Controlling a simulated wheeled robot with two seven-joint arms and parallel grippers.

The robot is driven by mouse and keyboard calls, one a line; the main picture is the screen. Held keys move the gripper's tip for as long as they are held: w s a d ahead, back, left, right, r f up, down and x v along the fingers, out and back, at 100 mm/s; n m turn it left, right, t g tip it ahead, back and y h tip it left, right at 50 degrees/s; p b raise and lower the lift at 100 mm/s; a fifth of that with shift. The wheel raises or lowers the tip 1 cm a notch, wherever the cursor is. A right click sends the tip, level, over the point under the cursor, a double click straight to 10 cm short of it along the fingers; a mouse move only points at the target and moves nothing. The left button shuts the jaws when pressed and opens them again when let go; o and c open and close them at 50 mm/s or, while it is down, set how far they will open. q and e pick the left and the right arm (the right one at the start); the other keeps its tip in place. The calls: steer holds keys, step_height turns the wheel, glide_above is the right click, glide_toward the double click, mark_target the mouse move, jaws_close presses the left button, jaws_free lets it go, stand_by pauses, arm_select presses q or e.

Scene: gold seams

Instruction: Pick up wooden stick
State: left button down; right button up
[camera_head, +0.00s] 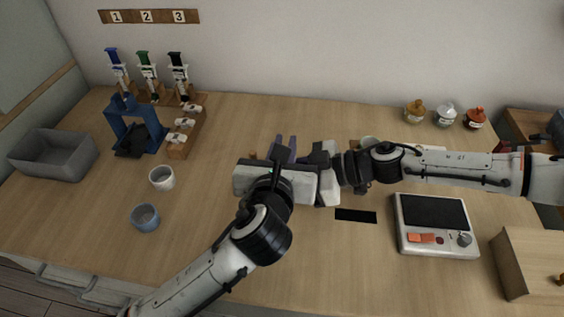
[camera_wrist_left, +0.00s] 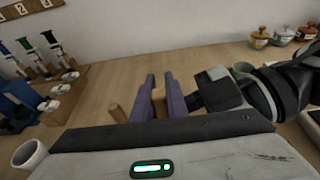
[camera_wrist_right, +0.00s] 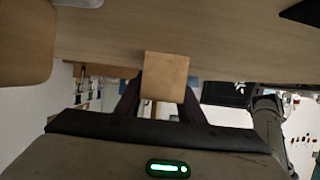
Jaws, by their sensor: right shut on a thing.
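In the right wrist view, a light-brown wooden stick (camera_wrist_right: 165,76) shows as a squarish end between the fingers of my right gripper (camera_wrist_right: 160,98), which is shut on it. In the left wrist view, a wooden piece (camera_wrist_left: 158,101) stands between the two purple fingers of my left gripper (camera_wrist_left: 161,98); I cannot tell whether they press on it, or whether it is the same stick. The dark front of my right gripper reaches in from the right, close beside the purple fingers. In the head view, my left gripper (camera_head: 282,150) and right gripper meet mid-table and hide the stick.
A grey bin (camera_head: 52,156), white cup (camera_head: 161,178), blue cup (camera_head: 145,217) and blue stand (camera_head: 116,118) are at left. A scale-like device (camera_head: 436,252) lies right. The front middle table is mostly clear.

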arm_select(q)
step_height(320, 180, up, 10)
arm_select(e)
steer(key=o, duration=1.3)
steer(key=shift+c, duration=0.2)
steer(key=shift+d, duration=0.1)
